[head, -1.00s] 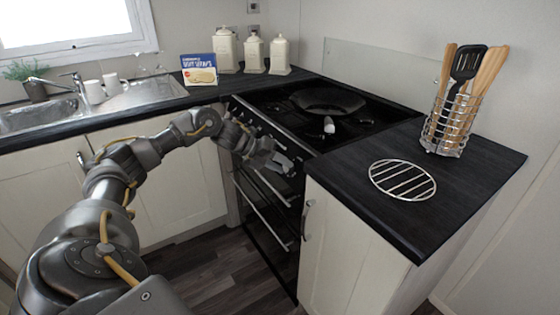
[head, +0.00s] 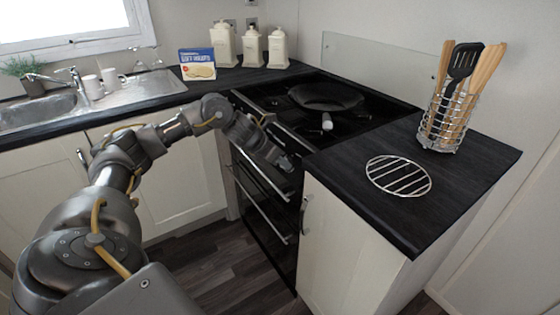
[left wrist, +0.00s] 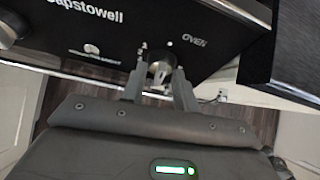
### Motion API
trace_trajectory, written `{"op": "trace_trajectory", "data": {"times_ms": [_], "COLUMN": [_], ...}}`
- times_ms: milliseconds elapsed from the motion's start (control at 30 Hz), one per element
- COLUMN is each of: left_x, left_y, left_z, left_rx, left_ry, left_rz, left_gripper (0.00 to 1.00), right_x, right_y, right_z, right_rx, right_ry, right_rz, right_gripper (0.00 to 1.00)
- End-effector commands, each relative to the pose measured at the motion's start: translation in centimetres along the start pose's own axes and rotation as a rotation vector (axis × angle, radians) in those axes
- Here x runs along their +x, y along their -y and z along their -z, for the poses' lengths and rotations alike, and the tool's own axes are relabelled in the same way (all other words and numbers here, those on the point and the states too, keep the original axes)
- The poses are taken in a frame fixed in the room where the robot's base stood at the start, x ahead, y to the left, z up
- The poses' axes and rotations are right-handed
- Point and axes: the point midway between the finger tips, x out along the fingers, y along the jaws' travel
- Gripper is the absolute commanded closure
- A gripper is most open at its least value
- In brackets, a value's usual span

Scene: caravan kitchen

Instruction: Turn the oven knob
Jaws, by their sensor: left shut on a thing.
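The oven knob (left wrist: 160,67) shows in the left wrist view as a small round metallic knob on the black control panel, near the word "OVEN". My left gripper (left wrist: 159,84) has one finger on each side of it and is shut on it. In the head view my left gripper (head: 284,163) is at the right end of the cooker's (head: 262,203) front panel, and the arm hides the knob there. My right gripper is in neither view.
A dark pan (head: 326,96) sits on the hob. A round wire rack (head: 398,176) and a utensil holder (head: 440,125) stand on the right worktop (head: 435,225), whose corner is close to my left gripper. The floor (head: 215,265) before the cooker is clear.

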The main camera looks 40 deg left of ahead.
Motion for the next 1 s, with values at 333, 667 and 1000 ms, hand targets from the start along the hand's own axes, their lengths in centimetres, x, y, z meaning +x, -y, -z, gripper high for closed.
{"op": "trace_trajectory", "data": {"times_ms": [333, 667, 1000], "left_x": [0.20, 0.21, 0.13], "left_y": [0.23, 0.23, 0.17], "left_z": [0.28, 0.29, 0.18], "left_rx": [0.088, 0.096, 0.094], "left_ry": [-0.006, -0.007, -0.004], "left_rz": [-0.036, -0.040, -0.041], "left_gripper": [0.93, 0.93, 0.49], "right_x": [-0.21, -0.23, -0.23], "right_y": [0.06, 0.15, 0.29], "right_z": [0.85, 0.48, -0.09], "right_rx": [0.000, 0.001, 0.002], "right_ry": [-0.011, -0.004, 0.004], "right_rz": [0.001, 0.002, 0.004], "right_gripper": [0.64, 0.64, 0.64]}}
